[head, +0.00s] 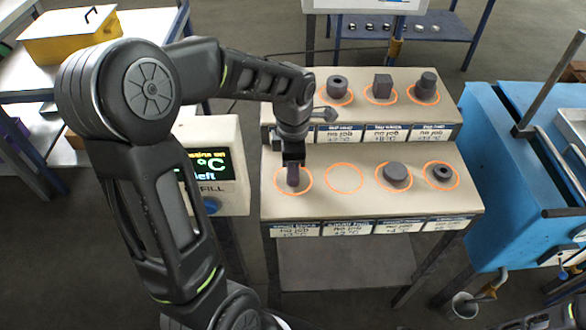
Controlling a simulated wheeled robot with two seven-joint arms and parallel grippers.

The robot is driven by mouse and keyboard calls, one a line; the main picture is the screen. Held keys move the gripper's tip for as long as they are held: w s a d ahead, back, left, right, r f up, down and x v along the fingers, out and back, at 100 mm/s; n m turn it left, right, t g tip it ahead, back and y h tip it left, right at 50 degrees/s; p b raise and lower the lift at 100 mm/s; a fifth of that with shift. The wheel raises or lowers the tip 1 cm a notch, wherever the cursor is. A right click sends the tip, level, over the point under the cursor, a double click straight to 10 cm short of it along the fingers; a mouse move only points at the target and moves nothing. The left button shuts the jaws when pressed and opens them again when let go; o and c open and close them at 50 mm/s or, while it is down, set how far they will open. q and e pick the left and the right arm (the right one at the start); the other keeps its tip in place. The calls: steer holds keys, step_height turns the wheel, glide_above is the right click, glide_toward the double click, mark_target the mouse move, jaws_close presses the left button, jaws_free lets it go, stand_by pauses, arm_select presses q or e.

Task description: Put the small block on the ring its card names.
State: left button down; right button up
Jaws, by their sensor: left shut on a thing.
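My left gripper (293,163) points down over the leftmost front ring and is shut on the small dark block (293,177). The block is upright and appears inside the orange leftmost front ring (310,187); I cannot tell whether its base touches the shelf. The second front ring (344,178) is empty. The name cards (296,230) run along the front edge; "no job" can be made out, but the names are too blurred to read surely.
On the front tier (420,205), a dark disc (396,175) and a small nut-like piece (442,172) sit in rings. Behind are a hollow cylinder (337,84), a squared block (382,86) and a stepped cylinder (427,86). A display box (230,150) stands left, a blue tank (500,130) right.

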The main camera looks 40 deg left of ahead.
arm_select(q)
steer(key=c, duration=1.1)
jaws_free()
step_height(320, 180, up, 12)
steer(key=shift+r+p, duration=0.15)
steer(key=shift+p, duration=0.25)
